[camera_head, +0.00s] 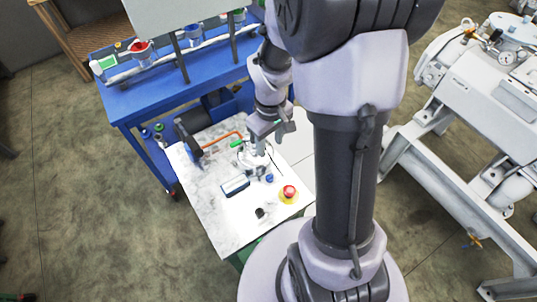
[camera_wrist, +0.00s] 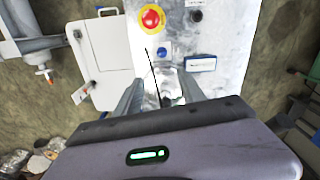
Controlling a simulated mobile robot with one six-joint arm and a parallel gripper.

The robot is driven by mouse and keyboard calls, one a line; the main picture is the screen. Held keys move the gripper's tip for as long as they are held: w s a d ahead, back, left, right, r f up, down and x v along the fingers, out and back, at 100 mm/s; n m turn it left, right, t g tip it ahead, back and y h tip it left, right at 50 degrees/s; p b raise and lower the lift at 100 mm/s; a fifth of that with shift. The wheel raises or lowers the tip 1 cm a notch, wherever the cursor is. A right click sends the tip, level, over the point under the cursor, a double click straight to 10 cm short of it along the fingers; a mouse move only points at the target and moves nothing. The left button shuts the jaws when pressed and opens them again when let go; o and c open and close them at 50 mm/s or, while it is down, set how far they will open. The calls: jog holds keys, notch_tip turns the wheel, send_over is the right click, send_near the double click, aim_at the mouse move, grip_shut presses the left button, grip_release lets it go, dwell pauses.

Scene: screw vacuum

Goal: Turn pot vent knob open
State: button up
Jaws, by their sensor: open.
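A clear, shiny pot (camera_head: 252,158) stands on the white marbled worktop (camera_head: 225,215); in the wrist view it shows between my fingers (camera_wrist: 172,76). My gripper (camera_head: 259,150) points down at the pot. In the wrist view my gripper (camera_wrist: 160,90) is open, one finger on each side of the pot. I cannot tell whether a finger touches it. A small blue part (camera_head: 269,178) is beside the pot and also shows ahead of the fingers in the wrist view (camera_wrist: 163,51). The vent knob cannot be made out clearly; my gripper hides part of the pot.
A red button on a yellow base (camera_head: 289,193), a small black knob (camera_head: 260,213) and a display box (camera_head: 235,186) sit on the worktop. A blue bench (camera_head: 175,90) stands behind. A large pale machine (camera_head: 495,95) stands at the right. The worktop's front left is clear.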

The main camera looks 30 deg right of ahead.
jog(key=b, duration=0.2)
send_over(270, 176)
notch_tip(270, 176, down, 6)
notch_tip(270, 176, down, 10)
jog(key=b, duration=0.3)
jog(key=shift+r+b, duration=0.15)
jog(key=shift+b, duration=0.2)
jog(key=shift+c, duration=0.5)
